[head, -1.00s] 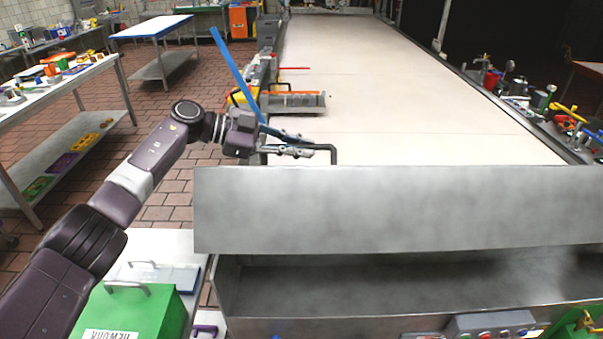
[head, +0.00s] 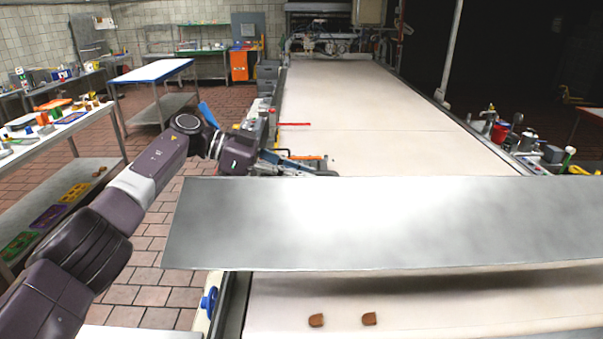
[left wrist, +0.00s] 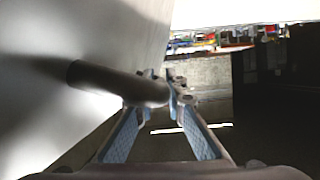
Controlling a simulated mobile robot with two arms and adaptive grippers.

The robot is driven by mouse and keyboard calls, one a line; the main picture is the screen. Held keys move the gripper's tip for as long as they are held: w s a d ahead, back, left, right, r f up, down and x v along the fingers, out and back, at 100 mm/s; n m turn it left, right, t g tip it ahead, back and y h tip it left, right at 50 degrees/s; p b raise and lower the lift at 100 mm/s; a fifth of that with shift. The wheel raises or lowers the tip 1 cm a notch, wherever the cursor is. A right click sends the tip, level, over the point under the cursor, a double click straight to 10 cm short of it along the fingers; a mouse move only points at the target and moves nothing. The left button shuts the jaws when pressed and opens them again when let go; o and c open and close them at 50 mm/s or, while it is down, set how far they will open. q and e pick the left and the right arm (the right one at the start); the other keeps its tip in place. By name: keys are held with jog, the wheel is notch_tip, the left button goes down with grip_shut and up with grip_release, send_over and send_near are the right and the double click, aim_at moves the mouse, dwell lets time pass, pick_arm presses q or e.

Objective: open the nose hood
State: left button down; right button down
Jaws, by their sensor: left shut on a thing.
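The nose hood (head: 380,222) is a wide grey metal panel across the front of the head view, above the cream conveyor belt, with an open gap under its lower edge. In the left wrist view, the hood's smooth pale face (left wrist: 100,35) fills the left side. A dark round bar handle (left wrist: 112,82) projects from it and runs between my fingertips. My left gripper (head: 315,171) is at the hood's far left edge, shut on this handle. In the head view, the handle is hidden behind the hood. My right gripper is not in view.
Two small brown pieces (head: 341,320) lie on the belt (head: 450,318) below the hood. The long belt (head: 350,110) runs away behind it. A white table (head: 62,128) with several items stands at left. Tiled floor (head: 150,235) is clear between.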

pick_arm(q)
jog(key=shift+s+f, duration=0.1)
jog(key=shift+f, duration=0.3)
jog(key=c, duration=2.4)
grip_release()
jog(key=o, duration=0.4)
jog(key=shift+r, duration=0.15)
jog(key=shift+o, duration=0.2)
jog(key=v, duration=0.7)
jog(key=shift+a, duration=0.25)
jog(key=shift+a+r, duration=0.1)
jog(key=shift+r, duration=0.05)
